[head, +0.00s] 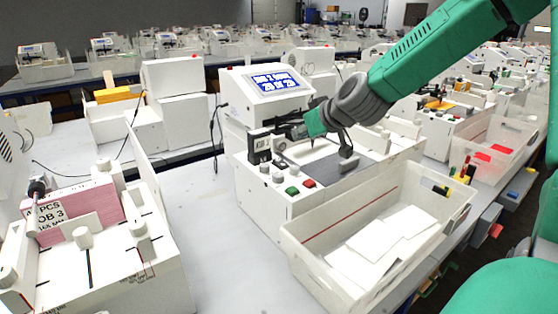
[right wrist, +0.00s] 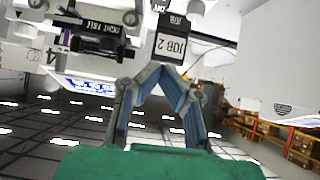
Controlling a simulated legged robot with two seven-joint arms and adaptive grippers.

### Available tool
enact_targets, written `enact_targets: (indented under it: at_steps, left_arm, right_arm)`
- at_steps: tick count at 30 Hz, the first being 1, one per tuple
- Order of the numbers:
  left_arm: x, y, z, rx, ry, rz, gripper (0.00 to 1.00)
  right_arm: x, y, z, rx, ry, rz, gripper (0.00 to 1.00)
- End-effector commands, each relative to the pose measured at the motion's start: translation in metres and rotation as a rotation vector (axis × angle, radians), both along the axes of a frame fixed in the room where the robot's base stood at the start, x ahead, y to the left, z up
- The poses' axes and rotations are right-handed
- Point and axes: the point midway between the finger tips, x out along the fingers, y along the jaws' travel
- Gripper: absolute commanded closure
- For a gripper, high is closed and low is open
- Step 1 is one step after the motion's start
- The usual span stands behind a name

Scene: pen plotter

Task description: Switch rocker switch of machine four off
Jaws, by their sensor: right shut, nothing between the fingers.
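The machine (head: 250,192) in the middle is a white pen plotter with a lit blue-and-white screen (head: 275,82) about job 2. In the right wrist view, the picture is upside down and a "4" shows on the white housing (right wrist: 55,35). A black part (right wrist: 100,45) and a "JOB 2" card (right wrist: 173,42) are there too. My right gripper (head: 285,133) is over the plotter, below the screen; its fingers (right wrist: 166,72) are shut and empty, close to the card in the picture. I cannot make out the rocker switch or its position. My left gripper is out of view.
A green button (head: 292,190) and a red button (head: 309,183) sit on the machine's front panel. A clear bin (head: 335,282) with white sheets stands at its right. Another plotter (head: 130,280) stands at left. Bare table (head: 205,215) lies between them.

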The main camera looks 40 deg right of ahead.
Motion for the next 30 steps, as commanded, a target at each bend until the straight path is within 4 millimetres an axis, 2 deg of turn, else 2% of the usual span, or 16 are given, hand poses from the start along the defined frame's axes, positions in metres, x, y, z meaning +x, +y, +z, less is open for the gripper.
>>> enact_targets:
  at_steps: [14, 30]
  left_arm:
    - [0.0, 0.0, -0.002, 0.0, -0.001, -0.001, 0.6]
    - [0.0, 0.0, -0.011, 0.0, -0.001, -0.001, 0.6]
  right_arm:
    - [0.009, -0.003, -0.008, 0.003, 0.003, 0.0, 1.0]
    - [0.084, -0.015, -0.071, 0.01, 0.005, -0.003, 1.0]
